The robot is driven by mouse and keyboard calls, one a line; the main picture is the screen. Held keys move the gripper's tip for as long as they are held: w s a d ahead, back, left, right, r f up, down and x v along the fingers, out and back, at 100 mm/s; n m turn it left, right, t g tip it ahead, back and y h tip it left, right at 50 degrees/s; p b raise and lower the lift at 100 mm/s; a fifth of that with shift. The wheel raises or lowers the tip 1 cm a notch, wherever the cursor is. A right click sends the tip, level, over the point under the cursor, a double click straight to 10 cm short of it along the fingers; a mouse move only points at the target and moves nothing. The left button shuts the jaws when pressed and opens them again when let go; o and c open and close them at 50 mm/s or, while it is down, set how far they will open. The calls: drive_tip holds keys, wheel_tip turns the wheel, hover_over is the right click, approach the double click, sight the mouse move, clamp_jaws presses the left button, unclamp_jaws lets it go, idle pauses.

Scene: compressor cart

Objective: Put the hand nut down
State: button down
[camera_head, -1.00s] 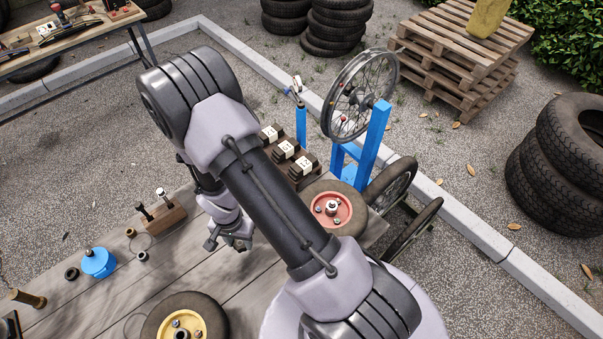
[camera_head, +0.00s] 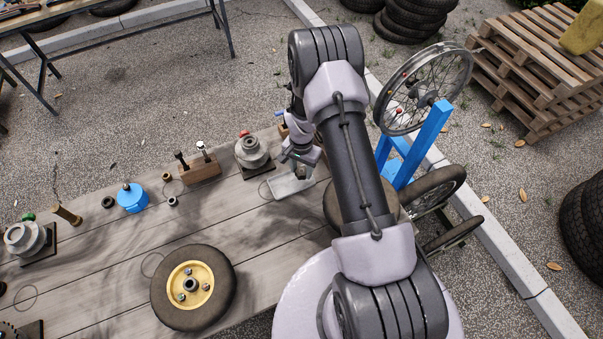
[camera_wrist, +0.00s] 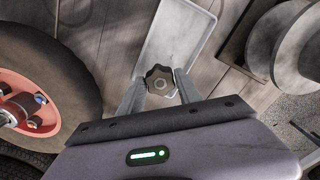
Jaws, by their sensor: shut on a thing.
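The hand nut (camera_wrist: 160,79) is a dark brown lobed knob with a round centre. It sits between the fingertips of my gripper (camera_wrist: 158,92), which is shut on it. In the wrist view, a pale grey shallow tray (camera_wrist: 182,38) lies just beyond the nut. In the head view, the tray (camera_head: 291,188) lies on the bench, below my gripper (camera_head: 295,160).
A grey stepped pulley (camera_head: 252,150) stands left of the tray. A red-hubbed wheel (camera_wrist: 45,95) is close by in the wrist view. A wooden block with upright pins (camera_head: 199,172), a blue pot (camera_head: 132,198) and a yellow-hubbed wheel (camera_head: 193,287) share the bench (camera_head: 95,255).

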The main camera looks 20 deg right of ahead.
wheel_tip(320, 180, down, 2)
drive_tip(key=shift+f, duration=0.1)
drive_tip(key=shift+f+b, duration=0.15)
drive_tip(key=shift+b, duration=0.15)
drive_tip(key=c, duration=1.1)
unclamp_jaws()
